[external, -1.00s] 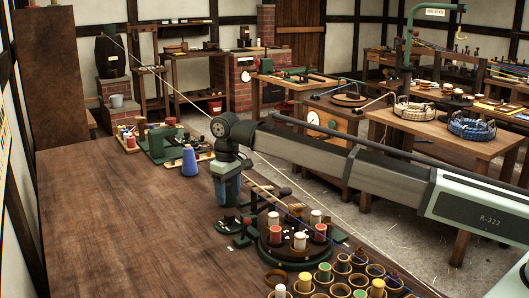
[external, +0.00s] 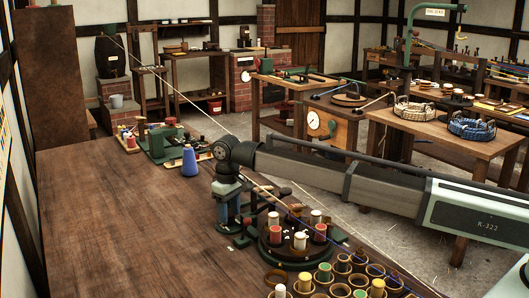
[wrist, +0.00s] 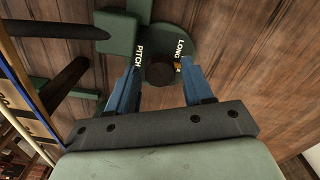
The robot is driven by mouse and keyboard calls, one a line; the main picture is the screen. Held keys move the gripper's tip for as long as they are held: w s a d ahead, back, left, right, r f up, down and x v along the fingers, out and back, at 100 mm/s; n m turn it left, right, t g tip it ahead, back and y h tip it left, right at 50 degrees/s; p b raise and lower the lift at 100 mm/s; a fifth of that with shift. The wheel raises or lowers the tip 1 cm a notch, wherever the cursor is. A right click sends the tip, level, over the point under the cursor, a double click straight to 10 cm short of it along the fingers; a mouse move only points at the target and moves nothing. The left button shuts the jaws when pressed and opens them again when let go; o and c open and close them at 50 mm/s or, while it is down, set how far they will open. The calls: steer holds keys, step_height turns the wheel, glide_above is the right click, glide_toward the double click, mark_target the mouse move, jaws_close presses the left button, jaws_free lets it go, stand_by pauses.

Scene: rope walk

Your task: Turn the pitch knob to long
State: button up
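In the wrist view the pitch knob (wrist: 160,74) is a dark round knob on a green plate (wrist: 158,38) lettered PITCH on the left and LONG on the right. A small orange mark (wrist: 178,65) shows beside LONG. My gripper (wrist: 161,77) has blue fingers, one on each side of the knob, with gaps visible between them and it. It is open and holds nothing. In the external view my gripper (external: 228,208) points down over the green machine at the table's near right edge; the knob is hidden there.
A round dark turntable with red and white bobbins (external: 300,238) stands just right of my gripper. Several bobbin cups (external: 340,275) are in front. The wooden table (external: 125,215) is clear at left.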

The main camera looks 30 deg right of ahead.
steer(key=c, duration=0.8)
steer(key=n, duration=0.4)
steer(key=shift+n, duration=2.3)
steer(key=o, duration=1)
